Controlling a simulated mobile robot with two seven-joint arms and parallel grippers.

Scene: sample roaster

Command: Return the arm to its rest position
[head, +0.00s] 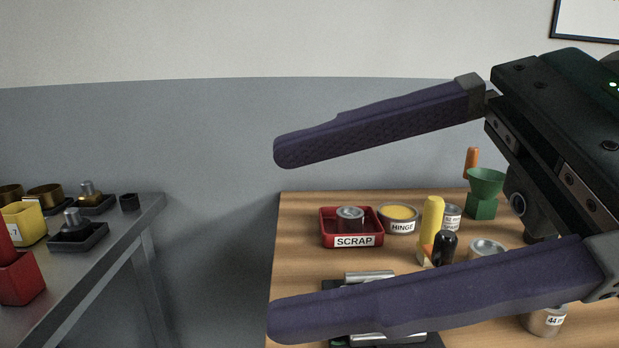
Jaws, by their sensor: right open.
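My right gripper (280,236) comes in from the right, large and close to the camera. Its two long dark purple fingers are spread wide apart with nothing between them. It shows in front of the wooden table, and its lower finger covers part of the items on the table. My left gripper is not in the head view.
On the wooden table (297,208) stand a red SCRAP tray (325,229) holding a can, a HINGE tin (403,226), a yellow-handled item (432,214) and a green funnel (486,180). A grey bench (100,258) with bins is at left. A gap separates them.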

